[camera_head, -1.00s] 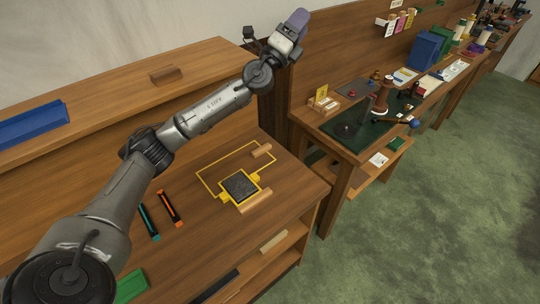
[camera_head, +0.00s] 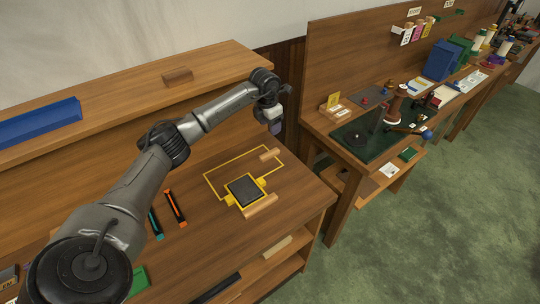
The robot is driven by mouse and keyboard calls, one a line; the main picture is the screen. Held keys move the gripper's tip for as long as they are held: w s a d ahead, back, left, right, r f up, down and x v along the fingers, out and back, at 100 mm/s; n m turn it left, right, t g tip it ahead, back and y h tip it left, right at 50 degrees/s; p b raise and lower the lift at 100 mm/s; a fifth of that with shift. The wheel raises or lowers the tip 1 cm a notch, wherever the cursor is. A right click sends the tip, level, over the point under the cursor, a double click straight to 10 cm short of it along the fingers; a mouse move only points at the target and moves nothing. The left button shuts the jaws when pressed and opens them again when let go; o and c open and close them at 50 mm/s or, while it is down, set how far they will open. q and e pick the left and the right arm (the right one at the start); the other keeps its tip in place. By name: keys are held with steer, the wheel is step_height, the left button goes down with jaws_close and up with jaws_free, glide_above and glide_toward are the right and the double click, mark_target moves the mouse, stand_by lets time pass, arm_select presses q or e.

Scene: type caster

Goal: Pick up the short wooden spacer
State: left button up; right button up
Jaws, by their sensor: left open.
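A short wooden spacer (camera_head: 270,155) lies on the worktop at the upper right of a yellow outline. A longer wooden piece (camera_head: 261,206) lies in front of a dark square plate (camera_head: 245,190) in a yellow holder. My left gripper (camera_head: 276,129) points downward above the far right of the worktop, beyond the short spacer and apart from it. It is open, and I see nothing in it. My right gripper is out of view.
A brown wooden block (camera_head: 177,76) and a blue tray (camera_head: 40,122) are on the raised back shelf. Orange (camera_head: 175,208) and teal (camera_head: 156,223) tools lie left of the outline. A second bench with a green mat (camera_head: 362,137) stands to the right.

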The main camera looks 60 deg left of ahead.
mark_target(265, 155)
arm_select(q)
steer(key=shift+g, duration=0.7)
steer(key=f, duration=0.4)
steer(key=s+f+b, duration=0.1)
steer(key=f, duration=0.4)
steer(key=s+f, duration=0.1)
steer(key=f, duration=0.4)
steer(key=c, duration=1)
steer(key=shift+r, duration=0.15)
